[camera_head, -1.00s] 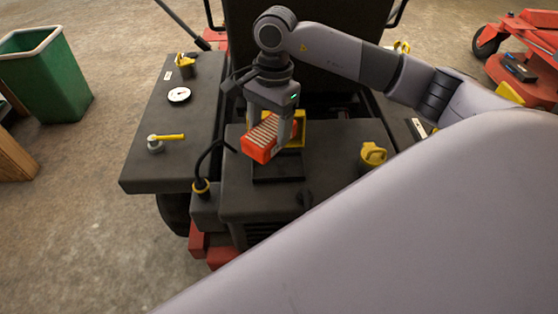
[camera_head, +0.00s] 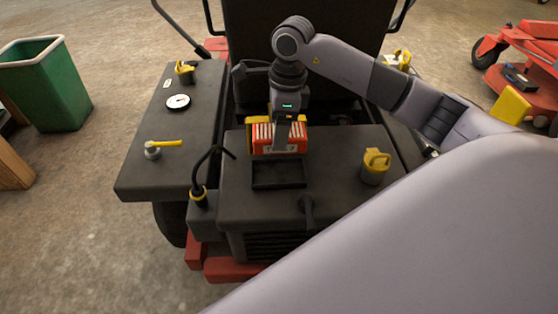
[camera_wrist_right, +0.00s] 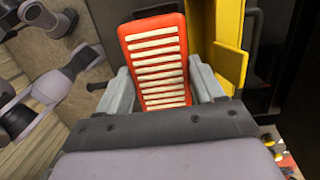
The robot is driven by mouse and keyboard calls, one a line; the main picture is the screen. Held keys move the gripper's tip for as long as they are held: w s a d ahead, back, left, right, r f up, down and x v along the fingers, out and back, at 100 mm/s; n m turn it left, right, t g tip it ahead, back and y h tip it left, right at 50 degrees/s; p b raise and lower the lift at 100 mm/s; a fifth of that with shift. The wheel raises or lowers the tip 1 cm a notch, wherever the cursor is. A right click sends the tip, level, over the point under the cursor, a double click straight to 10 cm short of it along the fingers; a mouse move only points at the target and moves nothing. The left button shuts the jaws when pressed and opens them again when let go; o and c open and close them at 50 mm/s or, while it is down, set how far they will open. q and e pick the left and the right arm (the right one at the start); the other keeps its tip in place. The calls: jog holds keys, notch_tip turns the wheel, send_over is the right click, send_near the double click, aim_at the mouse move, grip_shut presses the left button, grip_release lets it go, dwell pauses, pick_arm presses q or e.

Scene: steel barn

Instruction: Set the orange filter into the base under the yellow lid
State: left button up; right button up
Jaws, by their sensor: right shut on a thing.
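The orange filter (camera_head: 279,138), a ridged block with pale pleats, is held between the fingers of my right gripper (camera_head: 285,132). In the right wrist view the fingers (camera_wrist_right: 163,86) press on both sides of the filter (camera_wrist_right: 155,58). The base (camera_head: 278,174) is a shallow black rectangular recess on the dark engine deck. The filter is over its far part and looks raised above it; the exact gap is unclear. The yellow lid (camera_head: 253,137) stands open behind the filter, mostly hidden by it, and shows beside it in the wrist view (camera_wrist_right: 231,40). My left gripper is not seen.
A yellow cap (camera_head: 375,163) stands on the deck right of the base. A black bent hose (camera_head: 200,178) rises to its left. A side panel (camera_head: 150,175) carries a yellow-handled valve (camera_head: 163,147) and a gauge (camera_head: 178,101). A green bin (camera_head: 45,90) stands far left.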

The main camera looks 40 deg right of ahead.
notch_tip(320, 180, down, 10)
jog(key=shift+f, duration=0.1)
dwell(0.4)
jog(key=shift+f, duration=0.1)
jog(key=shift+f+b, duration=0.15)
jog(key=shift+b, duration=0.2)
jog(key=o, duration=0.8)
jog(key=r, duration=0.8)
jog(key=d+r, duration=0.1)
jog(key=r, duration=0.3)
jog(key=shift+s+d+r+p, duration=0.1)
jog(key=shift+s+r+p, duration=0.1)
jog(key=shift+s+p, duration=0.15)
